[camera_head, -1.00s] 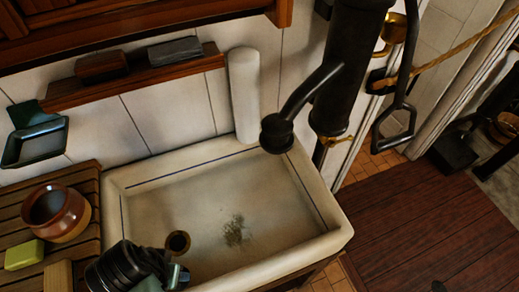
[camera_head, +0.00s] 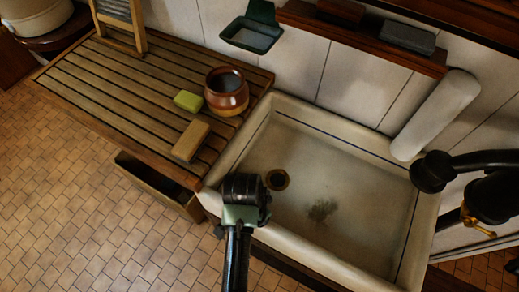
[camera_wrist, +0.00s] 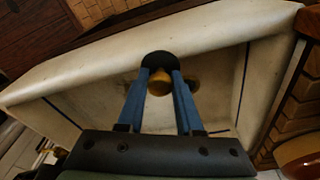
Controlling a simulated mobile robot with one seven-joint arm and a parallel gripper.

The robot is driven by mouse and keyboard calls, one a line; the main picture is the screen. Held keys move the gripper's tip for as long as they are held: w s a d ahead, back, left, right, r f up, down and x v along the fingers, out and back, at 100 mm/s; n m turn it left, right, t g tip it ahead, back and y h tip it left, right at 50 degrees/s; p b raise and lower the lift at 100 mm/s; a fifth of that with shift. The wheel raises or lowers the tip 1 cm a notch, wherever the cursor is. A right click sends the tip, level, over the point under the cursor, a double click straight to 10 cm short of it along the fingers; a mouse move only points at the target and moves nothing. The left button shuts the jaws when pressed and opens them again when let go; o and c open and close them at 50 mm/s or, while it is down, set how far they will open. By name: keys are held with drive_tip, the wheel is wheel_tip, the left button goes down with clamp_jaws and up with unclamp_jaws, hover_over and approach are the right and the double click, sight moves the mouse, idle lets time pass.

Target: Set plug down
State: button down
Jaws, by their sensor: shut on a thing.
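The plug (camera_wrist: 158,58), a black disc with a brass-coloured knob, is between my gripper's two blue fingers in the wrist view. My gripper (camera_wrist: 160,78) is shut on it and holds it over the near side of the pale sink (camera_wrist: 75,72). In the head view my dark wrist (camera_head: 243,195) is at the sink's near left corner and hides the fingers and plug. The brass-rimmed drain (camera_head: 277,180) lies in the sink (camera_head: 330,262), just right of my wrist. In the wrist view the plug and fingers partly cover the drain area.
A slatted wooden drainboard (camera_head: 95,75) adjoins the sink's left side. It holds a brown pot (camera_head: 227,98), green soap (camera_head: 187,101) and a wooden block (camera_head: 190,141). A black pump spout (camera_head: 440,170) reaches over the sink's right side. An open drawer (camera_head: 155,184) juts out below the drainboard.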

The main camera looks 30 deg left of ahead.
drive_tip(key=shift+f, duration=1.15)
drive_tip(key=shift+f, duration=0.1)
drive_tip(key=shift+f, duration=0.15)
drive_tip(key=c, duration=0.6)
unclamp_jaws()
drive_tip(key=shift+o, duration=0.2)
wheel_tip(320, 180, up, 12)
drive_tip(key=s+b, duration=0.1)
drive_tip(key=shift+s+a+r, duration=0.2)
drive_tip(key=shift+s+a, duration=0.1)
drive_tip(key=shift+a, duration=0.05)
